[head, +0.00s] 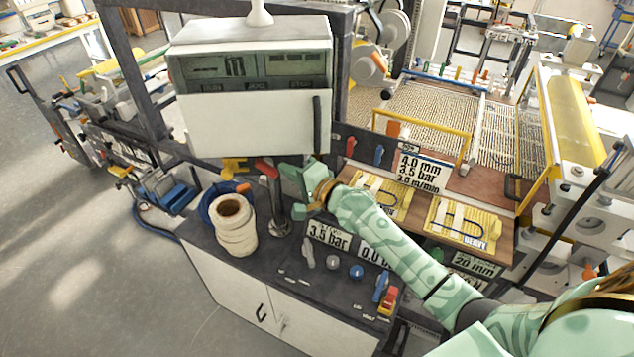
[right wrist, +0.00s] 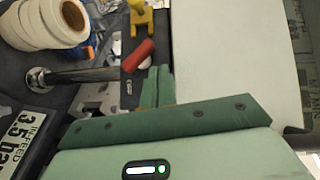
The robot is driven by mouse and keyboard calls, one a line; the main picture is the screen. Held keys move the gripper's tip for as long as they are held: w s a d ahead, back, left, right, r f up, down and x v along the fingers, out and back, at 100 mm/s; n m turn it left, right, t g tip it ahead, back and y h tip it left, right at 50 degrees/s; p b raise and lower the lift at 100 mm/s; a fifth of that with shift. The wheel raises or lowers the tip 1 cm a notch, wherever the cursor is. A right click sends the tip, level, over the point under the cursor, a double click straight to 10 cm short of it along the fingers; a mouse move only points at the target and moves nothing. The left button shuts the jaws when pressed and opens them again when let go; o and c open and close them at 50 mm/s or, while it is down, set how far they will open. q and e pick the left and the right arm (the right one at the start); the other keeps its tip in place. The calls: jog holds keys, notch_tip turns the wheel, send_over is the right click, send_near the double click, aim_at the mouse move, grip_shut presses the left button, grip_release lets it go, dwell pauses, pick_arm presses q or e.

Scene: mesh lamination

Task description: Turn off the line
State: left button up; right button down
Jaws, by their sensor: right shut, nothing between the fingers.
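My right gripper (head: 290,188) is shut and empty, over the bench below the white control box (head: 250,120). In the right wrist view its green fingers (right wrist: 157,88) are together, close to a red handle (right wrist: 138,55); I cannot tell whether they touch. The red handle (head: 267,169) is just left of the gripper in the head view, with a yellow valve (head: 234,168) further left. On the bench front are several knobs (head: 333,262), a blue handle (head: 380,287) and a red-and-yellow switch (head: 388,300). My left gripper is out of view.
White tape rolls (head: 235,228) and a metal post (head: 280,225) stand on the bench left of the gripper. The white box hangs closely above. Sign plates (head: 328,235) stand below my forearm. The mesh line (head: 430,110) with a yellow roller (head: 575,120) lies right.

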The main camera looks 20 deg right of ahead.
jog(key=f+v, duration=0.1)
jog(key=v, duration=0.8)
jog(key=shift+s+r, duration=0.25)
jog(key=shift+r, duration=0.25)
